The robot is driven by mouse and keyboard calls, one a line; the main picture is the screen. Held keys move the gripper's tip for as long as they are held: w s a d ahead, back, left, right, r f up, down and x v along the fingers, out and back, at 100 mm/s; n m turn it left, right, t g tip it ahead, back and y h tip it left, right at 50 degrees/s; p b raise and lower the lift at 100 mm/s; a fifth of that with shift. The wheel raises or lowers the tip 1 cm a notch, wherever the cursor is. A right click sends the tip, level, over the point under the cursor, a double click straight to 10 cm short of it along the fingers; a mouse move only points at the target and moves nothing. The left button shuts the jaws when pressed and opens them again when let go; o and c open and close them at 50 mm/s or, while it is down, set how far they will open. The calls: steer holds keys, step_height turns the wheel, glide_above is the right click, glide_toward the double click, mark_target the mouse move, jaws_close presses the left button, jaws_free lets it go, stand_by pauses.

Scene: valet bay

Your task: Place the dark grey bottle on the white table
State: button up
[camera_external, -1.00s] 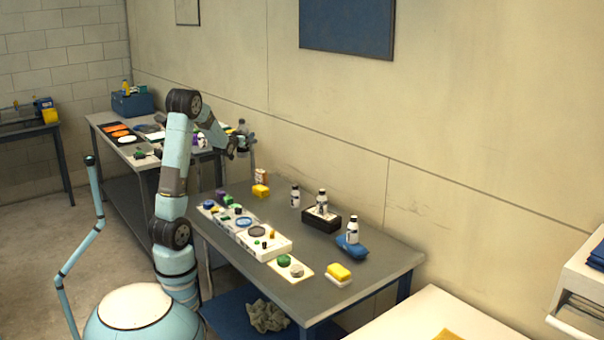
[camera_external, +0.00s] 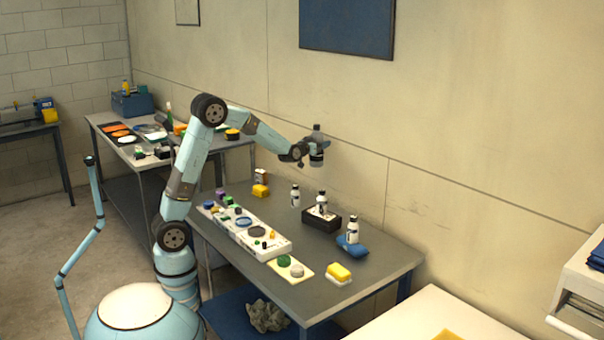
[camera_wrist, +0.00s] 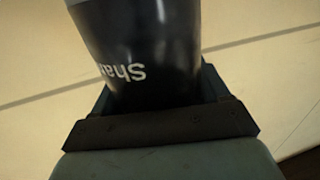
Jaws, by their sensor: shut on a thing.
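My gripper (camera_external: 310,149) is shut on the dark grey bottle (camera_external: 317,140). It holds the bottle roughly upright in the air, above the back of the grey workbench (camera_external: 375,270) and in front of the wall. In the wrist view the dark bottle (camera_wrist: 140,45) sits between the jaws (camera_wrist: 160,105), with part of a white printed label showing. The white table (camera_external: 415,318) is at the lower right of the external view, cut off by the frame edge, with a yellow cloth (camera_external: 446,335) on it.
On the workbench stand several white bottles, one on a black box (camera_external: 321,221) and one on a blue cloth (camera_external: 351,246). A yellow sponge (camera_external: 339,271) and a long white tray (camera_external: 270,243) are also there. A white unit (camera_external: 580,285) with blue cloths is at far right.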

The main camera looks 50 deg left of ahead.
steer(key=s+d+m+h, duration=0.2)
steer(key=s+d+h, duration=0.1)
steer(key=d, duration=1.7)
steer(key=s+d+m+h, duration=0.1)
steer(key=s+d+h, duration=0.1)
steer(key=d, duration=1.7)
steer(key=s+d+f+m+g+h, duration=0.1)
steer(key=s+d+f+m+h, duration=0.15)
steer(key=s+d, duration=1.3)
steer(key=s+d+f+m+h, duration=0.1)
steer(key=s+d+h, duration=0.2)
steer(key=s+d, duration=1.2)
steer(key=w+d+f, duration=0.2)
steer(key=f, duration=0.6)
steer(key=w+d+f, duration=0.1)
steer(key=f, duration=0.8)
steer(key=w+d+f, duration=0.9)
steer(key=d+f, duration=0.1)
steer(key=f, duration=0.2)
steer(key=shift+d+f, duration=0.35)
steer(key=shift+f, duration=0.1)
